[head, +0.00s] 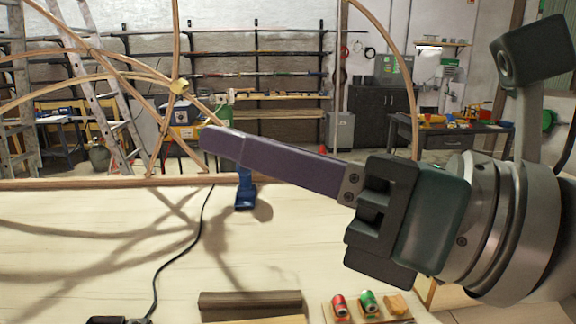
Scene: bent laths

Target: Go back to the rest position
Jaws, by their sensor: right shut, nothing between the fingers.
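My right gripper (214,142) comes in from the right. Its long purple fingers are shut together and empty, pointing left above the pale work table (110,250). In the picture its fingers pass in front of a blue clamp (245,194) at the table's far edge, hiding the clamp's upper part. Bent wooden laths (165,75) cross and arch at the back left, with a pale yellowish piece (179,86) at a crossing. My left gripper does not show.
A dark brown block (250,300) lies at the table's front. Beside it, a red spool (339,306) and a green spool (369,301) sit on a small wooden board. A black cable (183,245) runs across the table. The table's middle is mostly clear. A tall lath arch (398,50) rises behind my gripper.

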